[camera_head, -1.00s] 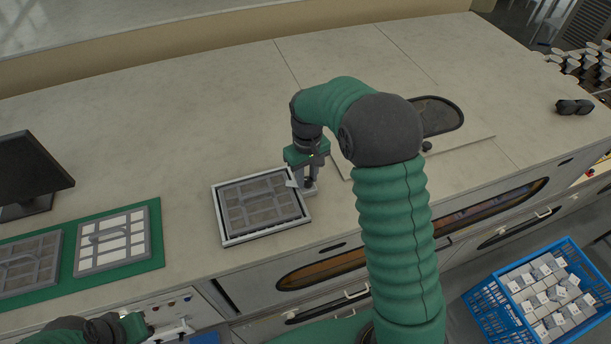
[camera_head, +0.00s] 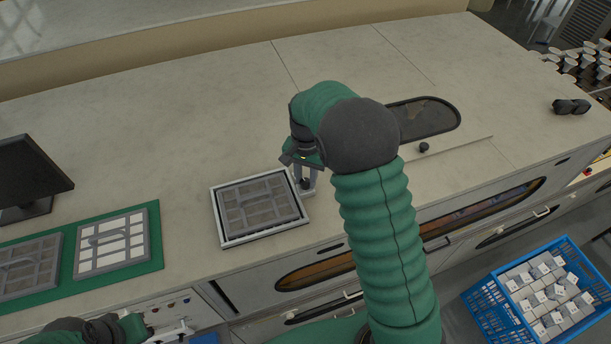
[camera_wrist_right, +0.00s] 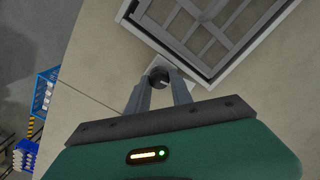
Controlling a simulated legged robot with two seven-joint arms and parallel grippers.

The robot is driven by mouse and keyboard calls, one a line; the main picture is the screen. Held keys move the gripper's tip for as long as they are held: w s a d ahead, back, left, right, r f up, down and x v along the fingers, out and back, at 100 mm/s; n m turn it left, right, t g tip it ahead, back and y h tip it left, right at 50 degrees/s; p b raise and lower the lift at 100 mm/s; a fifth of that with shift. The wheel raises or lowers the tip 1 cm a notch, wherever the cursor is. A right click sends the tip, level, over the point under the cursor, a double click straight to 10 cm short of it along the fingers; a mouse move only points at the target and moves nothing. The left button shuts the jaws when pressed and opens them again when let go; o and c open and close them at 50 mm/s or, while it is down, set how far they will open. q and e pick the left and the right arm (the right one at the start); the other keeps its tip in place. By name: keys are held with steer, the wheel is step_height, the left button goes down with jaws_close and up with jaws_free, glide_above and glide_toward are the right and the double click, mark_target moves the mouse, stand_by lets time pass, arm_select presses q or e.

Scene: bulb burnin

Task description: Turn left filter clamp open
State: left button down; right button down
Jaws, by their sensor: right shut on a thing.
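A dark filter clamp knob (camera_wrist_right: 158,76) stands on a small light plate (camera_wrist_right: 143,73) at the frame's edge in the right wrist view. My right gripper (camera_head: 304,181) reaches down beside the filter frame in the head view, and its fingers are shut on the knob. A grey gridded filter (camera_head: 258,204) lies in a white frame (camera_head: 268,233) left of this gripper. A second dark knob (camera_head: 424,147) stands farther right, by an oval recess. My left gripper (camera_head: 172,332) is at the lower left edge, small and partly cut off; its jaw state is unclear.
Two more filter panels, one grey (camera_head: 28,265) and one with white cells (camera_head: 112,242), lie on a green mat (camera_head: 150,262). A monitor (camera_head: 30,170) stands at left. A blue crate (camera_head: 490,310) of boxes is below right. The back counter is clear.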

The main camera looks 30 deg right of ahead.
steer(key=shift+s+a+f+m, duration=0.1)
steer(key=shift+s+m, duration=0.05)
steer(key=shift+m, duration=0.4)
steer(key=shift+s+a+f+m, duration=0.1)
steer(key=shift+m, duration=0.45)
steer(key=c, duration=1.5)
jaws_free()
steer(key=o, duration=0.3)
steer(key=shift+o, duration=0.3)
steer(key=shift+w+r, duration=0.1)
steer(key=shift+r, duration=0.05)
steer(key=shift+w, duration=0.1)
